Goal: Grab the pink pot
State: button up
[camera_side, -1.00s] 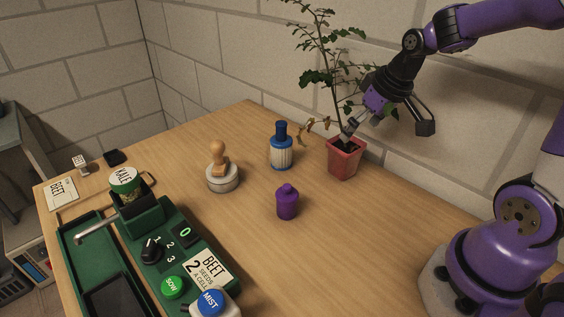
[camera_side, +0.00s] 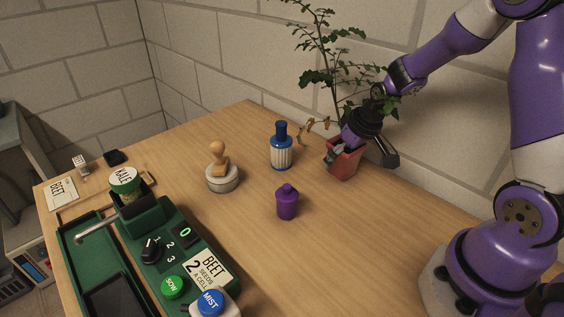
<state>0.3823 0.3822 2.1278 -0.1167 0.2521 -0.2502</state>
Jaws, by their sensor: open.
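The pink pot (camera_side: 343,170) stands upright on the wooden table near the back wall. It holds a tall leafy plant (camera_side: 331,77) that rises against the wall. My gripper (camera_side: 338,153) is open and sits at the pot's upper part, angled down from the upper right. One finger shows in front of the pot's rim on the left.
A blue-capped bottle (camera_side: 281,151) stands just left of the pot. A purple bottle (camera_side: 287,203) stands nearer the front. A wooden-handled stamp (camera_side: 220,170) is further left. A green seeding machine (camera_side: 172,246) fills the front left. The table right of the purple bottle is clear.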

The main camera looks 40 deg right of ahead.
jog(key=c, duration=1.2)
jog(key=shift+c, duration=0.2)
jog(key=shift+r, duration=0.1)
